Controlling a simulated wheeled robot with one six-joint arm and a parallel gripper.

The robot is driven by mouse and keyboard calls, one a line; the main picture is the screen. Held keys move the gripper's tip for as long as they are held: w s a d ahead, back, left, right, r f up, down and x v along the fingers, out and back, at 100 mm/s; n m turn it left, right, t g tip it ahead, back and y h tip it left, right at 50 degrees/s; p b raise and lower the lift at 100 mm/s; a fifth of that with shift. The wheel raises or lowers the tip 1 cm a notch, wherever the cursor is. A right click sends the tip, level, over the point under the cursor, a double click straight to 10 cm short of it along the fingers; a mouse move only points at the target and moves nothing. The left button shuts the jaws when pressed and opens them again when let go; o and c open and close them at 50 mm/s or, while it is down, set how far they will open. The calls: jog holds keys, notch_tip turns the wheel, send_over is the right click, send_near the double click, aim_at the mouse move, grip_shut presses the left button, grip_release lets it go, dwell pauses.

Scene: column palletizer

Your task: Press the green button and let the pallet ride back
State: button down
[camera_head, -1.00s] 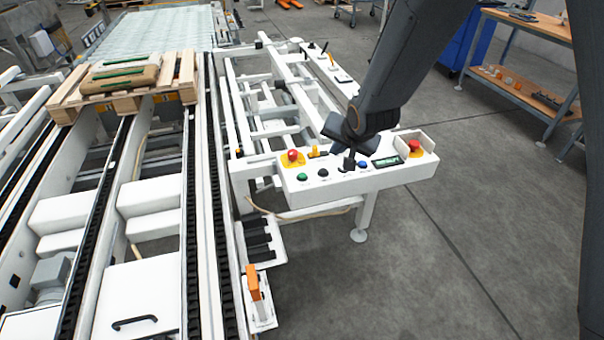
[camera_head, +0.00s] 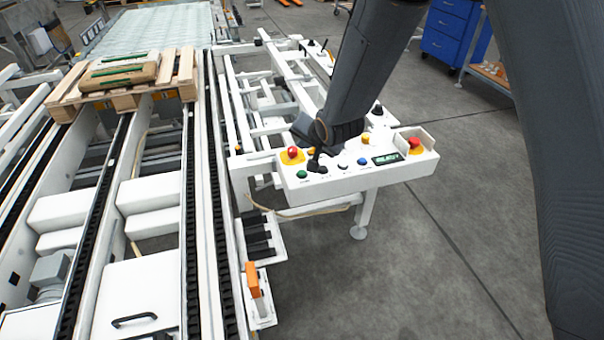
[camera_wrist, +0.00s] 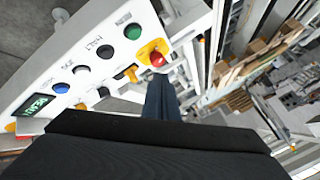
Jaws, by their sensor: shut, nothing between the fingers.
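The green button (camera_head: 301,174) is at the left front end of the white control panel (camera_head: 360,179). It also shows in the wrist view (camera_wrist: 133,31), uncovered. My gripper (camera_head: 314,163) is shut and empty, low over the panel just right of and behind the green button. In the wrist view its dark fingers (camera_wrist: 160,94) point toward the panel's edge near the red emergency stop (camera_wrist: 157,59). I cannot tell whether the fingertips touch the panel. The wooden pallet (camera_head: 120,104) sits on the chain conveyor at upper left, carrying brown sacks (camera_head: 121,74) with green stripes.
Beside the green button are a black button (camera_wrist: 104,51), a blue button (camera_wrist: 61,88) and a lit display (camera_head: 386,159). The conveyor's rails (camera_head: 196,230) run along the left. Floor right of the panel is clear.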

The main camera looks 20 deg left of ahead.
aim_at(303, 175)
jog(key=shift+f+b, duration=2.3)
jog(key=shift+f, duration=1.5)
jog(key=shift+f, duration=0.15)
jog(key=shift+f, duration=0.3)
